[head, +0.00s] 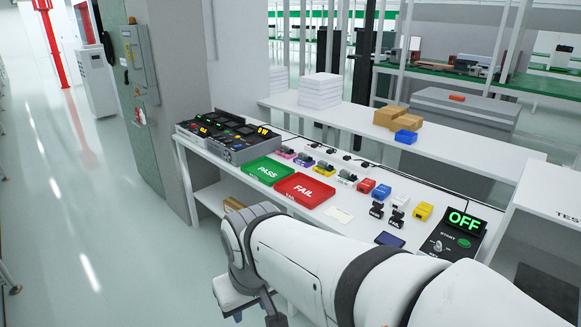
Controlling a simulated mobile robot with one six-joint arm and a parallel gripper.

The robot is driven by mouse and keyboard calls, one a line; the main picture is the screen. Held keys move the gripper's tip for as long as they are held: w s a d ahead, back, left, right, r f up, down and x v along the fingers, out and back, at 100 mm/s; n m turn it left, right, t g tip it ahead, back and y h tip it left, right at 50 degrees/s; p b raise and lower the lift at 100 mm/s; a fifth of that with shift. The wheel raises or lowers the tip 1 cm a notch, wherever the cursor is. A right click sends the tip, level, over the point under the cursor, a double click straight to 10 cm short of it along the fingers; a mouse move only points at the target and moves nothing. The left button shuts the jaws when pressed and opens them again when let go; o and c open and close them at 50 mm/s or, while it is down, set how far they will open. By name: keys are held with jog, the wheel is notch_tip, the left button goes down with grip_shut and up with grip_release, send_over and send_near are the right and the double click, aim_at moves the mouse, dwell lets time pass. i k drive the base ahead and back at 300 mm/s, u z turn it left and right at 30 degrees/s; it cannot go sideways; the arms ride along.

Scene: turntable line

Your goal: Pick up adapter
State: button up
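The white table (345,213) holds several small parts, and I cannot tell for certain which one is the adapter. Two small black pieces with white labels (377,210) stand near the front right of the table, beside a white piece (400,202). Small coloured connector-like parts (304,159) lie in a row further back. My arm reaches across the lower part of the view. My gripper (272,314) is at the bottom edge, low in front of the table and away from the parts. Its fingertips are mostly cut off or hidden.
A green PASS tray (267,170) and red FAIL tray (304,190) lie at the table's left front, with black test equipment (228,138) behind. Red, blue and yellow boxes (423,211) stand at right. A console (460,232) reads OFF. The floor at left is clear.

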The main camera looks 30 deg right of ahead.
aim_at(381, 191)
jog(key=z, duration=0.65)
jog(key=i, duration=1.3)
jog(key=z, duration=1.2)
jog(key=i, duration=0.6)
jog(key=z, duration=0.2)
jog(key=k, duration=0.8)
jog(key=z, duration=0.2)
jog(key=i, duration=0.8)
jog(key=u, duration=0.1)
